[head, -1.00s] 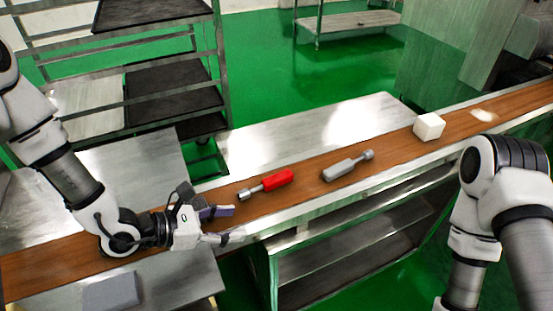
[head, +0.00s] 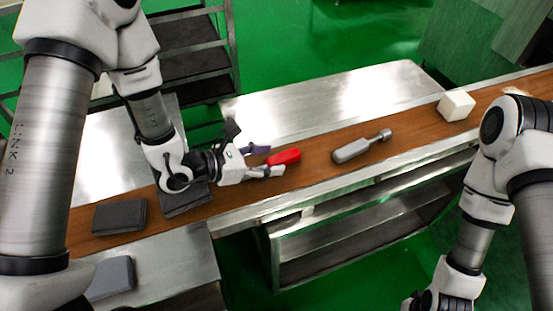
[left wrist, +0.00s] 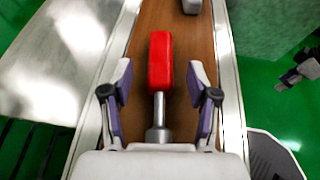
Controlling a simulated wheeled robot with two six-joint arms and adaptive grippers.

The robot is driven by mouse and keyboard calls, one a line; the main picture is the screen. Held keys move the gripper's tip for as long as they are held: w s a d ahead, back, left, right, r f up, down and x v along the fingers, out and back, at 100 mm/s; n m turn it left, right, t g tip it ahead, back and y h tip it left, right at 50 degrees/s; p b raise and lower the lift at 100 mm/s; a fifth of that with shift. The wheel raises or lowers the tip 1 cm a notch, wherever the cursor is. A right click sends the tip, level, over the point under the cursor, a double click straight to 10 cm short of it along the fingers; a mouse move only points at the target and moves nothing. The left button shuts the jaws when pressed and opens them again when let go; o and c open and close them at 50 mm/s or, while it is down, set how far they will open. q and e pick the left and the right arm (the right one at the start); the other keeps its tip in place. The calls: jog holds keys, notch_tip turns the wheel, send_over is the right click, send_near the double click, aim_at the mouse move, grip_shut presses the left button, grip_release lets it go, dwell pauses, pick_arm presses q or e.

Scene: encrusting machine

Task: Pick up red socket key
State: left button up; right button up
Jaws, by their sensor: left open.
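The red socket key (head: 285,157) lies on the brown belt (head: 320,163), with its grey shaft toward my left gripper. My left gripper (head: 271,160) is open at the key, one finger to each side of it in the picture. In the left wrist view the red handle (left wrist: 160,60) and the metal shaft run along the middle between the open fingers (left wrist: 160,72), with a gap on both sides. The shaft is mostly hidden in the head view. My right arm is at the lower right; its fingers are not clear.
A grey socket key (head: 361,146) lies farther right on the belt, then a white cube (head: 456,105). Dark flat blocks (head: 120,216) lie on the belt behind my left gripper. Metal rails edge the belt, and a steel table (head: 330,95) adjoins its far side.

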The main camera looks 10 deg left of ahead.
pick_arm(q)
jog(key=shift+w+d+f, duration=0.2)
jog(key=shift+w+d, duration=0.15)
jog(key=shift+d, duration=0.15)
jog(key=shift+a, duration=0.15)
jog(key=shift+c, duration=0.7)
grip_shut()
